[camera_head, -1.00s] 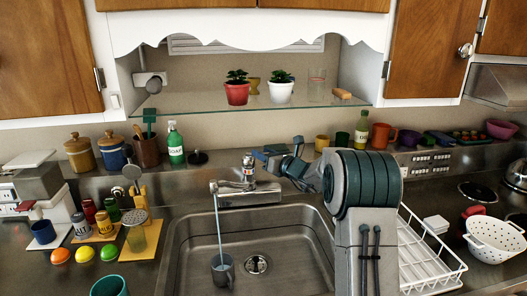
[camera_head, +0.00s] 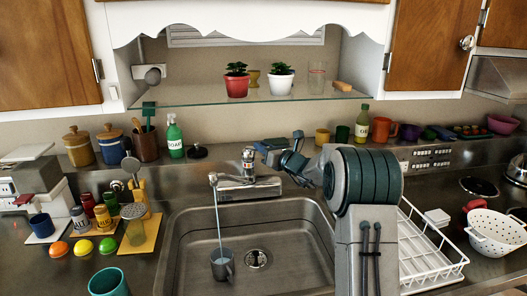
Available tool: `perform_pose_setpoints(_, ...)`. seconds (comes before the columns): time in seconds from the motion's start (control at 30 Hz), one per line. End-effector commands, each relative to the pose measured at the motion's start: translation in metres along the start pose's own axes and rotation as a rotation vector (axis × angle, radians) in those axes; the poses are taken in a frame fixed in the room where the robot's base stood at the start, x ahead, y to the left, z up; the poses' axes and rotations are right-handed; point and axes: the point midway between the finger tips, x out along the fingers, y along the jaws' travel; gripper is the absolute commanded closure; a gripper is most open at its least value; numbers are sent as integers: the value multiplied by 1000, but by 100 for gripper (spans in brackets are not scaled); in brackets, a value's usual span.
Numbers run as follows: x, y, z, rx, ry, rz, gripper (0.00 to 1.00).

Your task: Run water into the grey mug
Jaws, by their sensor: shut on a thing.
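The grey mug (camera_head: 222,266) stands upright in the sink (camera_head: 190,243), below the spout of the tap (camera_head: 236,188). A thin stream of water (camera_head: 218,222) runs from the spout down into the mug's mouth. The water level inside cannot be made out. My gripper (camera_head: 262,147) is behind the sink, at the tap's lever (camera_head: 248,156), and is shut on it. The fingertips are small in view and partly hidden by my own arm.
A white dish rack (camera_head: 425,252) stands right of the sink, with a white colander (camera_head: 495,236) beyond it. Spice jars, coloured balls and a teal cup (camera_head: 108,283) are on the left counter. A soap bottle (camera_head: 174,138) stands behind. A glass shelf (camera_head: 200,101) hangs above.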

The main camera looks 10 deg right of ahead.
Motion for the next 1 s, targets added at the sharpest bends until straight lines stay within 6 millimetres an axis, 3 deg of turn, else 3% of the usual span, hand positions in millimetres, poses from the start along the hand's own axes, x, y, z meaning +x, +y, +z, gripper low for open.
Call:
perform_pose_setpoints(0.17, -2, -2, -10, 3, -47, 8, 100)
perform_pose_setpoints(0.63, -4, -2, -7, 7, -76, 14, 100)
perform_pose_setpoints(0.67, -4, -2, -7, 7, -76, 14, 78)
perform_pose_setpoints(0.73, -4, -2, -7, 7, -76, 14, 62)
perform_pose_setpoints(1.0, -4, -1, -7, 5, -77, 15, 62)
